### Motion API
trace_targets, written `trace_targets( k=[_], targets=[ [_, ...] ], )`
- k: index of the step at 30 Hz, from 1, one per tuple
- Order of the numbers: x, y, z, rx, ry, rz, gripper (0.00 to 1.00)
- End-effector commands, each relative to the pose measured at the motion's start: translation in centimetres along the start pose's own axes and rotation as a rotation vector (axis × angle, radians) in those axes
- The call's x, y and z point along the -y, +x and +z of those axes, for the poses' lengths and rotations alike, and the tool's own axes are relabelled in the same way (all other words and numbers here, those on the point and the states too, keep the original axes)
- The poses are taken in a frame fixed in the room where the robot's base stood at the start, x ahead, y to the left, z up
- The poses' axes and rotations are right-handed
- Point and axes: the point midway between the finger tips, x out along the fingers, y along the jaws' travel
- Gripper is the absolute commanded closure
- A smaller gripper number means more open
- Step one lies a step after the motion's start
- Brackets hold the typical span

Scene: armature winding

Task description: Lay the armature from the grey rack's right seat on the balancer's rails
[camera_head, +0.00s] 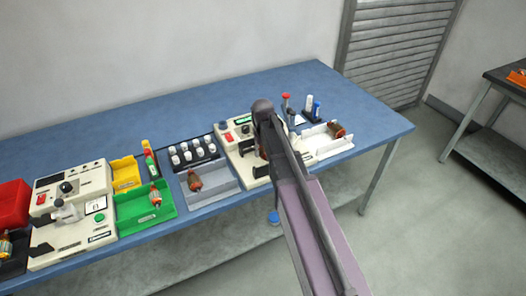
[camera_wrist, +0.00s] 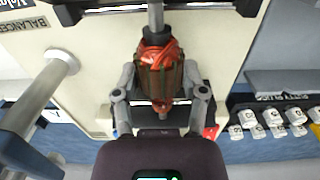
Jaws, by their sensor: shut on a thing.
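My gripper (camera_wrist: 160,98) is shut on an armature (camera_wrist: 160,72) with orange-red windings and a dark core, one finger on each side of it. Its shaft points away toward the top of the wrist view. The cream balancer (camera_wrist: 95,50) lies below it, with dark supports at the top edge. I cannot tell whether the shaft touches them. In the head view my arm hides most of the held armature and part of the balancer (camera_head: 249,168). The grey rack (camera_head: 219,180) stands left of the balancer. Another armature (camera_head: 195,180) lies at its left side; its right side looks empty.
A grey post (camera_wrist: 35,95) rises left of my gripper. White cups (camera_wrist: 262,118) stand to the right. A white tray (camera_head: 325,148) with an armature lies right of the balancer. A green bin (camera_head: 140,215) and another cream machine (camera_head: 80,185) are farther left.

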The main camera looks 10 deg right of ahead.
Motion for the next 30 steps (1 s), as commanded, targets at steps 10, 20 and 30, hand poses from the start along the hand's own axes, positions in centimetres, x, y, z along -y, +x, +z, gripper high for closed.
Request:
trace_targets(
  k=[10, 20, 30],
  targets=[
    [0.0, 0.34, 0.0, 0.0, 0.0, 0.0, 1.0],
    [0.01, 0.61, 0.0, 0.0, 0.0, 0.0, 1.0],
    [0.01, 0.68, 0.0, 0.0, 0.0, 0.0, 1.0]
  ],
)
